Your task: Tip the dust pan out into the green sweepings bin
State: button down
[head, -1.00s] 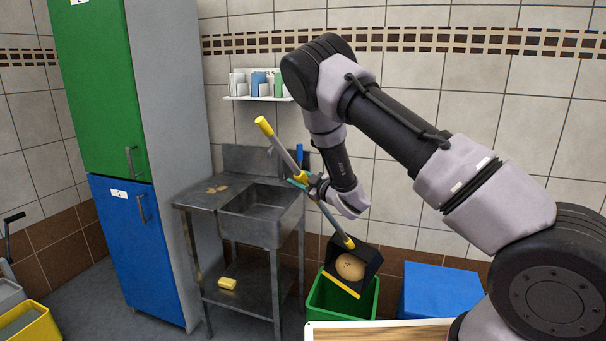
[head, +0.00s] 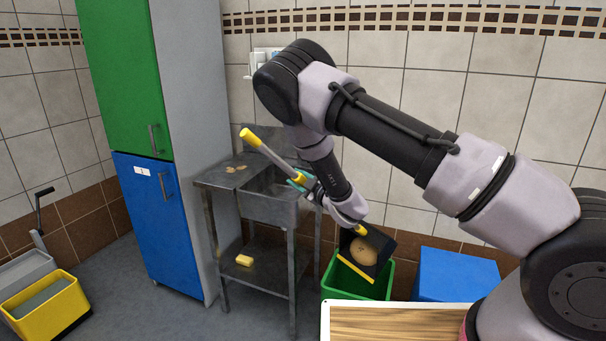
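The dust pan (head: 379,241) is black with a yellow lip and a long grey handle with a yellow end (head: 250,138). A round tan patch of sweepings (head: 364,251) shows on the pan. My gripper (head: 305,183) is closed around the handle, partway along it, in front of the sink. The handle slants from upper left to lower right. The pan is over the green sweepings bin (head: 342,284), with its open side facing me and its yellow lip low, near the bin's mouth. I cannot tell whether it touches the rim. The inside of the bin is mostly hidden.
A blue bin or box (head: 456,274) stands right of the green bin. A metal sink stand (head: 268,205) with a yellow sponge (head: 244,260) is to the left. A white-edged wooden top (head: 400,322) is in front. A yellow mop bucket (head: 45,305) stands far left.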

jog(key=s+a+f+n, duration=0.3)
jog(key=s+a+f, duration=0.5)
jog(key=a+f, duration=0.1)
jog(key=shift+s+a+f, duration=0.35)
jog(key=shift+f, duration=0.55)
dwell(1.4)
